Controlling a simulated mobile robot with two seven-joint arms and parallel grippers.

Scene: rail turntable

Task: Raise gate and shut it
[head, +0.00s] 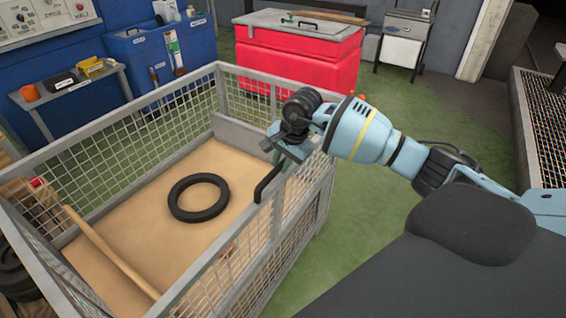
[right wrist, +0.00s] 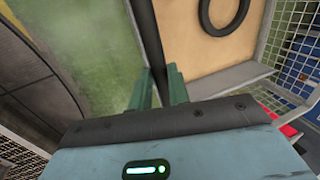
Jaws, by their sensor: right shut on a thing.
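The gate (head: 232,272) is a grey-framed mesh panel on the near right side of the mesh cage (head: 62,149). It looks upright, but I cannot tell whether it is fully shut. A black bent handle (head: 267,186) sits at its top rail. My right gripper (head: 284,162) reaches over this rail from the right and is shut on the handle. In the right wrist view the green fingers (right wrist: 160,85) stand either side of a dark bar (right wrist: 147,40). The latch is not clear. My left gripper is not in view.
Inside the cage lie a black ring (head: 173,200) and a wooden pole (head: 110,252). A red bin (head: 300,69) stands behind, beside a white-fronted cart (head: 400,50). A grey shelf (head: 95,88) is at the left. Green floor (head: 425,125) is open right of the cage.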

